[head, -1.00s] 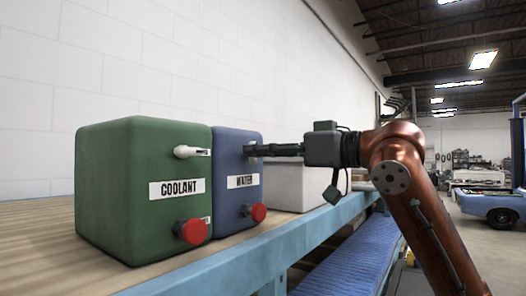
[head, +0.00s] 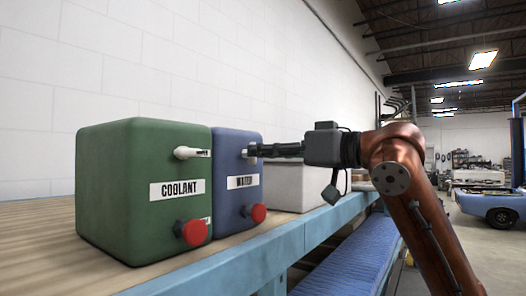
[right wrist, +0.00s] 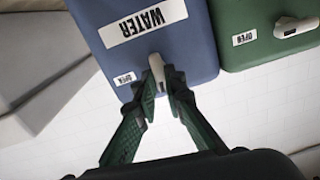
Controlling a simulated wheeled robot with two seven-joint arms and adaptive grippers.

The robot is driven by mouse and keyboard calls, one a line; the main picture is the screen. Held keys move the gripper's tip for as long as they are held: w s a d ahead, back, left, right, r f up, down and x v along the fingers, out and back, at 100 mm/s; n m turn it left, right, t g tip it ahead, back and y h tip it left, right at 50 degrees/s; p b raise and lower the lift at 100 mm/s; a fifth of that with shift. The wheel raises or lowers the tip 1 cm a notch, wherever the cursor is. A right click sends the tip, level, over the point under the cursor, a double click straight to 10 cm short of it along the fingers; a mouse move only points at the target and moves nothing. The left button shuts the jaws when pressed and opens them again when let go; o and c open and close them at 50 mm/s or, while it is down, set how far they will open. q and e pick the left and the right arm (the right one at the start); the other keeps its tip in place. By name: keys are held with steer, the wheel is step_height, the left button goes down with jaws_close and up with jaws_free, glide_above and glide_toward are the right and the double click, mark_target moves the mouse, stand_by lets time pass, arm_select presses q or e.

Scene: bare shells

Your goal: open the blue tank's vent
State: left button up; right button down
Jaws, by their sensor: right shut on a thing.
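The blue tank (head: 228,200), labelled WATER, stands right of the green tank on the bench; it also shows in the right wrist view (right wrist: 190,45). Its white vent lever (right wrist: 156,66) sits between the fingers of my right gripper (right wrist: 162,88), which is shut on it. In the wrist view the lever lies across the direction of the label's text, with the OPEN mark (right wrist: 125,79) apart to its left. In the head view my right gripper (head: 254,150) reaches in from the right and only the lever's white end (head: 249,153) shows. My left gripper is not in view.
The green COOLANT tank (head: 110,190) has its own white lever (head: 190,153), pointing left. Red knobs (head: 194,232) (head: 258,213) stick out low on both tanks. A white box (head: 295,187) stands behind the gripper. The blue bench edge (head: 300,238) runs in front.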

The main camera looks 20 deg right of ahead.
steer(key=shift+w+d+f+m+b, duration=0.15)
steer(key=shift+m+b, duration=0.1)
steer(key=shift+m, duration=3.95)
steer(key=shift+d+f+m+b, duration=0.1)
steer(key=shift+m+b, duration=0.1)
steer(key=shift+m, duration=4)
steer(key=c, duration=2)
jaws_free()
